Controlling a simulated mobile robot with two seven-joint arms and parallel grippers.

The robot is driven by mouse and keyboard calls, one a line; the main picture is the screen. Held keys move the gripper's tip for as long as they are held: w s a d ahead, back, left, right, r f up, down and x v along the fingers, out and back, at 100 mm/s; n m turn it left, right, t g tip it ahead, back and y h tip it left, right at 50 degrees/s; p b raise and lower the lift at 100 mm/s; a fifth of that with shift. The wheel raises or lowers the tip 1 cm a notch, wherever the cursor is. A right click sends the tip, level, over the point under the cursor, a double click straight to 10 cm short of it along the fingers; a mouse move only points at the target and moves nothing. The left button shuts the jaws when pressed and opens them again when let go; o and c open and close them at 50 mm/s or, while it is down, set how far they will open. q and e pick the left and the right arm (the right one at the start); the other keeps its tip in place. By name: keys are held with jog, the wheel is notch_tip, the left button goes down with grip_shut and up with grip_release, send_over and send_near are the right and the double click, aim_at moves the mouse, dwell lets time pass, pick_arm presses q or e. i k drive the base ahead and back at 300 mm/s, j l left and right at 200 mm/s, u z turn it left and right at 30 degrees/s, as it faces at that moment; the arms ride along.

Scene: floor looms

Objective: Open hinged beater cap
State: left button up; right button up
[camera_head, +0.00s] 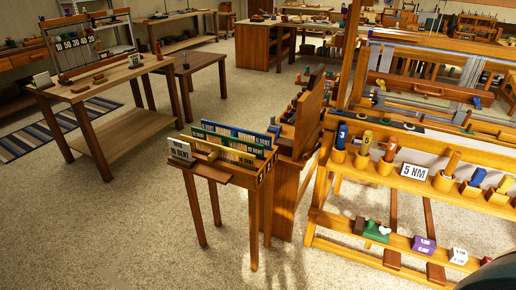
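A wooden floor loom (335,165) fills the right side of the head view. A wooden bar with a small raised handle (428,92) runs across its upper part; it may be the beater cap, but I cannot tell for sure. It looks level, and its hinge is too small to make out. Neither of my grippers is in view. A dark rounded shape at the bottom right corner may be part of my own body.
A small wooden stand with coloured racks (255,175) is left of the loom. A workbench (95,85) and a striped rug (60,130) are at left. Carpet at lower left is clear.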

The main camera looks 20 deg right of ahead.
aim_at(464, 95)
jog(key=z, duration=1.75)
